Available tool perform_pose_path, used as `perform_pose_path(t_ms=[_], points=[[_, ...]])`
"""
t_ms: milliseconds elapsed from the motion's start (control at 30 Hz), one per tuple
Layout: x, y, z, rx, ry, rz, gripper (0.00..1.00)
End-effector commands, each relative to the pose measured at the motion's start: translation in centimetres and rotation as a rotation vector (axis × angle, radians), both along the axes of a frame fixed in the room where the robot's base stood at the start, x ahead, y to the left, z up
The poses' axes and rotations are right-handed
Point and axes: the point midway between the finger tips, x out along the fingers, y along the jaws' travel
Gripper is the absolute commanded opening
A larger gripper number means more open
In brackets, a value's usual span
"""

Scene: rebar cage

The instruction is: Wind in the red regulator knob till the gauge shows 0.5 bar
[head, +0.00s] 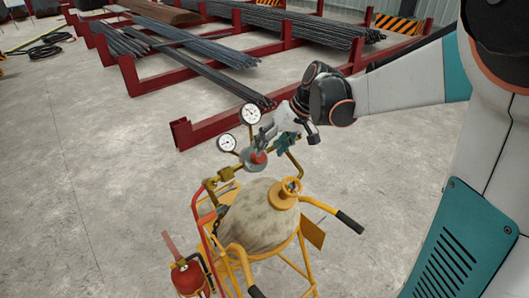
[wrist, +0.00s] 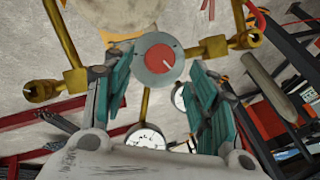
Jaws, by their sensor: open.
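The red regulator knob (head: 258,157) sits on the grey round regulator body on top of a cylinder cart. In the wrist view the red knob (wrist: 160,58) faces the camera, with a short white mark on it. Two white dial gauges, the upper gauge (head: 250,114) and the left gauge (head: 227,144), stand by the regulator. One gauge (wrist: 146,139) shows partly in the wrist view; its reading is too small to tell. My gripper (wrist: 161,92) is open, its teal fingers on either side of the knob's line, apart from it.
The yellow cart (head: 300,247) carries a beige gas cylinder (head: 258,215) with black-gripped handles. Red racks of rebar (head: 200,68) stand behind.

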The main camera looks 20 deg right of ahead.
Motion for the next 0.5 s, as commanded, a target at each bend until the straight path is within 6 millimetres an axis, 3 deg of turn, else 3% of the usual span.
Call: perform_pose_path(t_ms=[200, 500], points=[[-1.4, -1.7, 3.8, 0.0, -0.001, -0.001, 0.53], [-2.2, -2.7, 6.2, 0.001, 0.0, 0.0, 0.53]])
